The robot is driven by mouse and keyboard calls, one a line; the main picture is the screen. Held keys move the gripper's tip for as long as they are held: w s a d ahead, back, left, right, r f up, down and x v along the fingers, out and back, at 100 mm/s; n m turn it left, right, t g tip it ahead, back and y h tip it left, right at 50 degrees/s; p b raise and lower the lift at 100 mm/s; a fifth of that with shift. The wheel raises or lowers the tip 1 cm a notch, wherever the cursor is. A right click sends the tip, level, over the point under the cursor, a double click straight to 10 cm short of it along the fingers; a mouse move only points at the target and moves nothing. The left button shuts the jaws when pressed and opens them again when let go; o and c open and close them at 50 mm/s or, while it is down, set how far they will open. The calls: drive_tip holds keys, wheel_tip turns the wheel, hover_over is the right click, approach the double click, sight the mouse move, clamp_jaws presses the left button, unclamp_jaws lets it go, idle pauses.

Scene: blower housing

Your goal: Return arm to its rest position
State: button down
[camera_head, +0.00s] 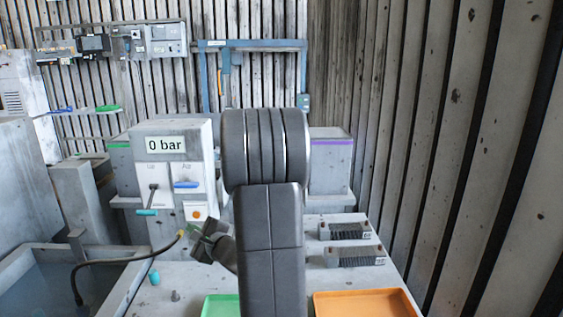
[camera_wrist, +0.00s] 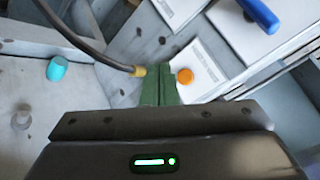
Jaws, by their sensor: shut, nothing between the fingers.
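My arm is raised in the middle of the head view and hides part of the bench behind it. My gripper (camera_head: 193,229) is at the arm's lower left, in front of the grey cabinet with the "0 bar" display (camera_head: 166,145). In the wrist view its two green fingers (camera_wrist: 158,72) are together with nothing between them. A dark hose (camera_head: 124,261) with a yellow end (camera_wrist: 139,71) comes up from the left and ends beside the fingertips. I cannot tell whether it touches them.
A green tray (camera_head: 221,306) and an orange tray (camera_head: 366,304) lie at the bench front. A teal cap (camera_head: 154,277) and a small grey peg (camera_head: 175,296) stand left of them. Finned blocks (camera_head: 346,231) sit at right. The cabinet has a blue handle (camera_head: 187,184) and orange button (camera_head: 196,213).

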drive_tip(key=shift+r+p, duration=0.2)
drive_tip(key=shift+p, duration=0.6)
drive_tip(key=shift+s+d+f+b, duration=0.1)
drive_tip(key=shift+s+b, duration=0.7)
drive_tip(key=shift+s, duration=0.65)
drive_tip(key=shift+s+d+f+b, duration=0.1)
drive_tip(key=shift+s+b, duration=0.7)
drive_tip(key=shift+s, duration=0.65)
drive_tip(key=shift+w, duration=0.1)
